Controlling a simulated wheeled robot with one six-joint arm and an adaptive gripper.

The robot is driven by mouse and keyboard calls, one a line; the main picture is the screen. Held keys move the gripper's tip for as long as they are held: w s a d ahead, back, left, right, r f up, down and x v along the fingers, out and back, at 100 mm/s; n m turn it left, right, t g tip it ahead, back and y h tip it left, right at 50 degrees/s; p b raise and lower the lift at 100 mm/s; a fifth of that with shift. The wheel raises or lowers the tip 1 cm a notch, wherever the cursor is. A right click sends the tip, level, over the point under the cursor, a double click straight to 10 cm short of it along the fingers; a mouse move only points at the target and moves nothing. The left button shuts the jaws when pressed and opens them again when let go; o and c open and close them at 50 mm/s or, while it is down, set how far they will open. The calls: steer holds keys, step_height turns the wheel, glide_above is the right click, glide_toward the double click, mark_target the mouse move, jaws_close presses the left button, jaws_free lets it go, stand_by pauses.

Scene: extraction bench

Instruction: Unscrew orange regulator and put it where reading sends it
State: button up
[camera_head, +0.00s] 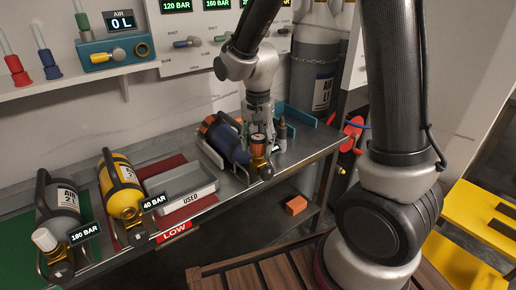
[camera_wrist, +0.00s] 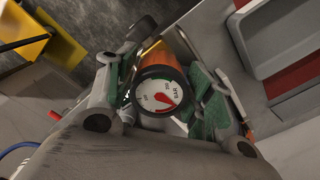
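The orange regulator (camera_head: 258,146) sits on the neck of a dark blue cylinder (camera_head: 228,141) with an orange base, lying tilted in a rack on the bench. My gripper (camera_head: 258,126) points down over the regulator, its fingers on either side. In the wrist view the regulator (camera_wrist: 160,58) shows behind its round white gauge (camera_wrist: 157,96). The gauge has a red needle; its exact reading is too small to tell. The green finger pads of my gripper (camera_wrist: 165,84) flank the regulator closely. Whether both pads press on it is unclear.
A grey tray marked USED (camera_head: 198,196) lies left of the cylinder by a red mat marked LOW (camera_head: 174,232). A blue tray (camera_head: 300,117) is behind my gripper.

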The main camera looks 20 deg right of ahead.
steer(key=shift+o, duration=0.6)
step_height(320, 180, up, 12)
steer(key=shift+s+f+n, duration=0.15)
steer(key=shift+f+n, duration=0.05)
steer(key=shift+n, duration=1)
steer(key=s+d+r+n+t, duration=0.2)
steer(key=s+d+r, duration=0.1)
steer(key=s+d, duration=0.4)
steer(key=s+d+r+n+t, duration=0.2)
steer(key=s+d+r+n, duration=0.1)
steer(key=s+d, duration=0.5)
steer(key=s, duration=0.3)
steer(key=shift+s, duration=0.35)
